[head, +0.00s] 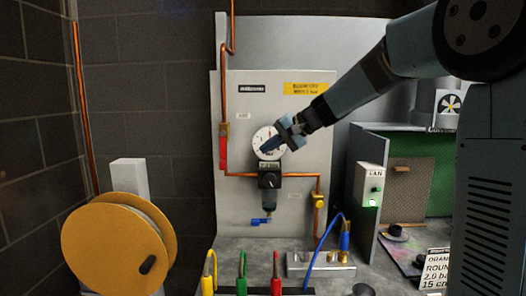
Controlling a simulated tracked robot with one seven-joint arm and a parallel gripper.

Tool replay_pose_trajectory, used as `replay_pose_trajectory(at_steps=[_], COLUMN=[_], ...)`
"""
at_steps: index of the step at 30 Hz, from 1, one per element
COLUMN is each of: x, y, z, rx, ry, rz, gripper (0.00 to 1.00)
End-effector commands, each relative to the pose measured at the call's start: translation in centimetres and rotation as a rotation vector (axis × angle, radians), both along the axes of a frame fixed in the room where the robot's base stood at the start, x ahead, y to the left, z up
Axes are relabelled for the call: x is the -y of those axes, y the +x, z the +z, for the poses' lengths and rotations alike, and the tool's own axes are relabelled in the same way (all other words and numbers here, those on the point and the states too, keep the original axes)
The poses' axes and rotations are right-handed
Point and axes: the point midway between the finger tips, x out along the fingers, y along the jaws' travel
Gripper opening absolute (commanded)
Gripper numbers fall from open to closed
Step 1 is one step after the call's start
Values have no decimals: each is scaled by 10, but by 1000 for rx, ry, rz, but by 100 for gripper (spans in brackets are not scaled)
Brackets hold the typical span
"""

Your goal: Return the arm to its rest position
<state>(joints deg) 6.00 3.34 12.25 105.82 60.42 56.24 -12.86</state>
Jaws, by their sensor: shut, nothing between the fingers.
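My arm reaches in from the upper right of the head view. My gripper (268,146) is shut and empty. It is in front of the round white pressure gauge (262,136) and hides part of its dial. I cannot tell whether the fingers touch the gauge. The black regulator (269,180) hangs below the gauge, with a blue valve (262,221) at its bottom.
A pale panel (235,120) carries copper pipes and a yellow valve (318,200). A yellow reel (115,250) stands at left. Coloured hose ends, a metal block (300,266) and a fan switch box (370,187) with a green light occupy the bench.

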Motion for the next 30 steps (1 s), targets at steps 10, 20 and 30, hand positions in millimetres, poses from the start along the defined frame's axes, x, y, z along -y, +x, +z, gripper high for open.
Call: replay_pose_trajectory(at_steps=[10,20,30], x=[1,34,96], y=[-2,-77,-180], z=[0,-10,-35], rx=[2,33,80], ry=[-6,-220,-513], rz=[0,2,-15], gripper=[0,0,0])
